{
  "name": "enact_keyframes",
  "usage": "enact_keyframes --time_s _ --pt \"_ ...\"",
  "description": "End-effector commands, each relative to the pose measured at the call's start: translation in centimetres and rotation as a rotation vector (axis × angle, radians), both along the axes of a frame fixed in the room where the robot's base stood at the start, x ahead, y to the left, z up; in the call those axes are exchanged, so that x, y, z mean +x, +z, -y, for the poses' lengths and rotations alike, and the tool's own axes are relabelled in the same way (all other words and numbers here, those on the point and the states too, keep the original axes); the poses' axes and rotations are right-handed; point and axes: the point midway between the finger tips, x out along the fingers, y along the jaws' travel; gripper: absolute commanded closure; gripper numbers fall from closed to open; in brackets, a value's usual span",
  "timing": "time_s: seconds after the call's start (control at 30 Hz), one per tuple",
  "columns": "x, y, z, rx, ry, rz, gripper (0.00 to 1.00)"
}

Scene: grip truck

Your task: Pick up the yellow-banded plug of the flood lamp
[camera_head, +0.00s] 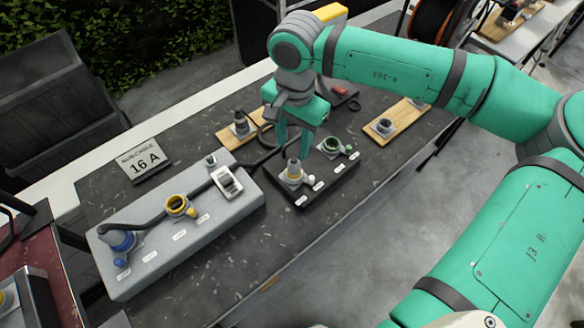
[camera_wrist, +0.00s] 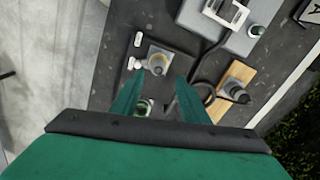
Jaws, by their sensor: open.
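The yellow-banded plug (camera_head: 293,170) stands upright on a square plate on a small dark block (camera_head: 318,188), with its cable running off behind. In the wrist view the plug (camera_wrist: 157,65) shows between and just beyond my fingertips. My gripper (camera_head: 293,150) is open, pointing down, with its fingers just above and around the plug's top. I cannot tell whether either finger touches it. My gripper (camera_wrist: 160,76) holds nothing. The flood lamp itself is not clearly identifiable.
A green socket (camera_head: 332,145) sits on the same dark block. A grey plug (camera_head: 240,124) stands on a wooden board behind. A sign (camera_head: 143,160) reads 16 A.

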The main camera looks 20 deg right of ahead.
Motion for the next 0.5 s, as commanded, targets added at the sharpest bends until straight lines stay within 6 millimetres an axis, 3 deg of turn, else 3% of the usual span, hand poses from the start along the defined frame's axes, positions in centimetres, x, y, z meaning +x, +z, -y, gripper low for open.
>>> enact_keyframes --time_s 0.1,0.3,0.5 --pt "-0.1 -0.7 0.9 -0.023 -0.003 -0.003 0.59" --pt "-0.2 -3.7 0.8 -0.021 -0.003 -0.005 0.59" --pt "-0.1 -5.4 0.8 -0.021 -0.002 -0.002 0.59"
